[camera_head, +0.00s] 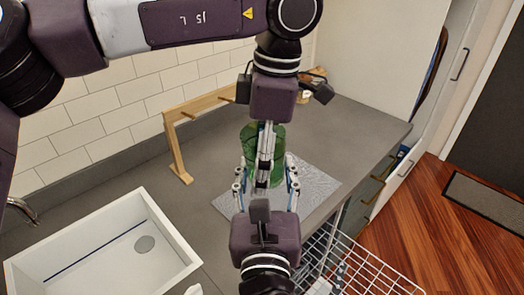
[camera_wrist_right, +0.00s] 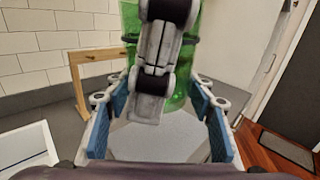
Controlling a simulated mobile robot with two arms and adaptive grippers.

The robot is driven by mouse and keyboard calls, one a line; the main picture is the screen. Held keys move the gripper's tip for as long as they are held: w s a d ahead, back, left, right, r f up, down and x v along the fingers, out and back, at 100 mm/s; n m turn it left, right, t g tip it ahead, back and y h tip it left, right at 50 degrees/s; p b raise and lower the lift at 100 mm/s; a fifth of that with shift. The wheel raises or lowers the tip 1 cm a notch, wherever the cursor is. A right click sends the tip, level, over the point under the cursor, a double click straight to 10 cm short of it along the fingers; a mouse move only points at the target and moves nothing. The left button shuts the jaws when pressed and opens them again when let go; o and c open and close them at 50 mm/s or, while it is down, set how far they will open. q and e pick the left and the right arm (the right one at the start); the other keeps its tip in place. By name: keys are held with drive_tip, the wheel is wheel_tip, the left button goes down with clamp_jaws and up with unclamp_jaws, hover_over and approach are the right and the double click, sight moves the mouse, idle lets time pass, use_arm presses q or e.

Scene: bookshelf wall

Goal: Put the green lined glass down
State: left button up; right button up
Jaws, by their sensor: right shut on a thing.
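The green glass (camera_head: 252,140) stands upright over a grey speckled mat (camera_head: 318,184) on the counter. It also shows in the right wrist view (camera_wrist_right: 181,88). My right gripper (camera_head: 266,188) comes in from below in the head view, its blue-padded fingers on either side of the glass; it is shut on the glass. My left gripper (camera_head: 265,160) points down from above, with one finger in front of the glass, hiding much of it. The far side of the left gripper is hidden, so I cannot tell its opening. Whether the glass base touches the mat is hidden.
A wooden rack (camera_head: 178,150) stands behind on the left, near the tiled wall. A white sink (camera_head: 100,250) is at the front left. A white wire rack (camera_head: 345,270) is at the lower right. The counter right of the mat is mostly clear.

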use_arm(q)
drive_tip(key=shift+c, duration=0.5)
drive_tip(key=c, duration=1.2)
drive_tip(key=shift+c, duration=1.3)
use_arm(e)
drive_tip(key=o, duration=1.2)
drive_tip(key=shift+f, duration=0.1)
